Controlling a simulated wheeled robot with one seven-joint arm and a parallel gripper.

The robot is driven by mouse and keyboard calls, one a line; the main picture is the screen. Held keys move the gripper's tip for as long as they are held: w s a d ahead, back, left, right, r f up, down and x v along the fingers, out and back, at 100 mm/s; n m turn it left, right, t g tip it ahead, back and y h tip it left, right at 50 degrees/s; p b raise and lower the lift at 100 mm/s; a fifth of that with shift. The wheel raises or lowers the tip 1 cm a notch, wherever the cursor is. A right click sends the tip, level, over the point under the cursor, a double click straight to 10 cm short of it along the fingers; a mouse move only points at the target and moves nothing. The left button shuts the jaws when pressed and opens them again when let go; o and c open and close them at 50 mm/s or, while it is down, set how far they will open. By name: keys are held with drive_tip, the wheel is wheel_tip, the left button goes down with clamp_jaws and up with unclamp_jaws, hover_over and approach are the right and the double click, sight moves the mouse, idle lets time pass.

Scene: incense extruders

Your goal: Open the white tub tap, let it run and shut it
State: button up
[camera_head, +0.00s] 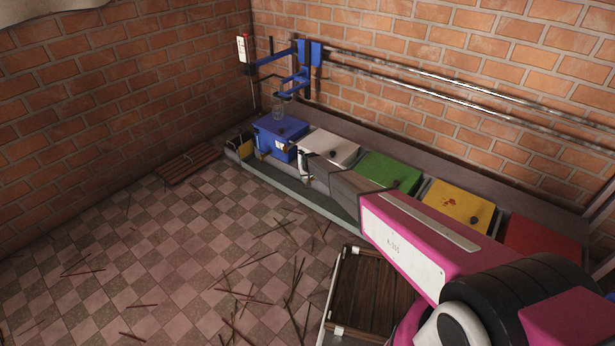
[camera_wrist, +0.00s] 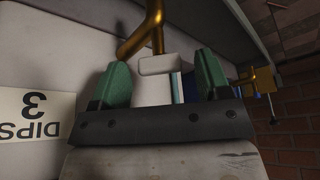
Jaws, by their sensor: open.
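The white tub (camera_head: 332,146) stands in a row of coloured tubs along the brick wall. Its pale front fills much of the wrist view (camera_wrist: 60,50), with an upside-down label (camera_wrist: 32,115) reading "DIPS" and "3". A brass tap (camera_wrist: 152,32) shows at the top of that view, with a small pale block (camera_wrist: 160,65) at its end. My gripper (camera_wrist: 162,80) is open, its two green fingertips either side of this block, apart from it as far as I can see. In the head view, my arm hides the tap and most of the gripper.
A blue tub (camera_head: 279,137) stands left of the white one; green (camera_head: 388,172), yellow (camera_head: 457,205) and red (camera_head: 545,245) tubs stand to the right. Another brass tap (camera_wrist: 262,80) shows at the wrist view's right. Thin sticks lie on the checkered floor (camera_head: 150,250), near a wooden crate (camera_head: 372,290).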

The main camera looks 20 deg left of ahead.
drive_tip(key=c, duration=0.9)
drive_tip(key=shift+m, duration=0.3)
drive_tip(key=m+h, duration=0.1)
drive_tip(key=m, duration=0.1)
drive_tip(key=m+h, duration=0.1)
drive_tip(key=m, duration=0.1)
drive_tip(key=shift+a+t, duration=0.15)
drive_tip(key=shift+t, duration=0.15)
drive_tip(key=shift+m+h, duration=1)
drive_tip(key=shift+m, duration=1.7)
drive_tip(key=o, duration=0.9)
drive_tip(key=shift+a, duration=0.1)
